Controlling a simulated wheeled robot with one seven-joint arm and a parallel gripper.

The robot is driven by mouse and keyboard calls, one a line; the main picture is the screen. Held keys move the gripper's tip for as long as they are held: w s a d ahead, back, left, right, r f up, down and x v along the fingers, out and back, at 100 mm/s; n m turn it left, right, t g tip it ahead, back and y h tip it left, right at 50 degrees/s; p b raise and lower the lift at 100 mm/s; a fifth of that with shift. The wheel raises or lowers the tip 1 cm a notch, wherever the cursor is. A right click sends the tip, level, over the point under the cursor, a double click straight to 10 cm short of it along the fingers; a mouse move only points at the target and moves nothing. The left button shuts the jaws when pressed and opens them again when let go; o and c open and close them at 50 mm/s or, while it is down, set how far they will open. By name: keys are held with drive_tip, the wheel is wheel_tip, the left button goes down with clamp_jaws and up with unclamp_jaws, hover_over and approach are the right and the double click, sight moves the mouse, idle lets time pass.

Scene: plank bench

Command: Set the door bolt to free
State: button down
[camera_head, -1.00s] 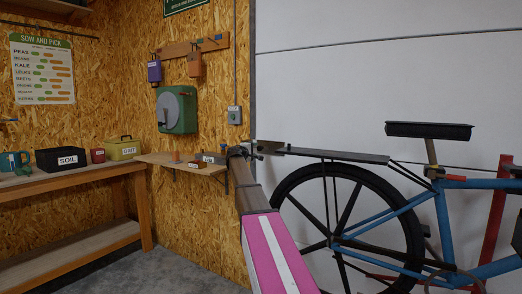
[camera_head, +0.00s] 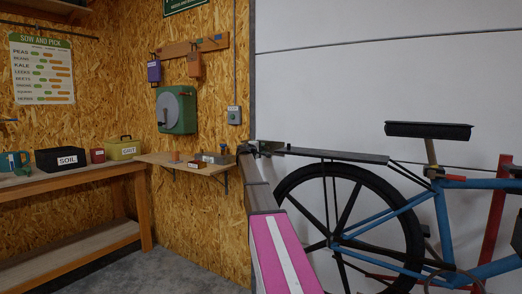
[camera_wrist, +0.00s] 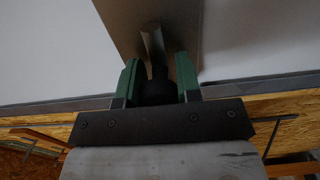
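My gripper (camera_wrist: 158,75) shows in the wrist view with its two green fingers apart, one on each side of a dark knob-like part (camera_wrist: 158,92). A shiny metal rod or handle (camera_wrist: 152,42) rises beyond it, in front of a brownish metal plate (camera_wrist: 185,22) on the pale door. I take these for parts of the bolt. Whether the fingers press on the dark part cannot be told. In the head view my gripper (camera_head: 267,148) is at the door's left edge, small and partly hidden by my wrist. The bolt's setting cannot be read.
A bicycle (camera_head: 440,190) stands before the pale door (camera_head: 350,85), its rear rack (camera_head: 335,155) close to my gripper's right. A small shelf (camera_head: 185,163) with small items is to the left, below a green wall box (camera_head: 177,110). A workbench (camera_head: 80,178) stands further left.

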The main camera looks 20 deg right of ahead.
drive_tip(key=s+d, duration=0.1)
drive_tip(key=s, duration=0.1)
drive_tip(key=s+d, duration=0.2)
drive_tip(key=shift+s+d, duration=0.15)
drive_tip(key=shift+s, duration=0.05)
drive_tip(key=c, duration=0.8)
unclamp_jaws()
approach(272, 148)
drive_tip(key=v, duration=0.3)
drive_tip(key=shift+s+a, duration=0.25)
drive_tip(key=shift+s, duration=0.05)
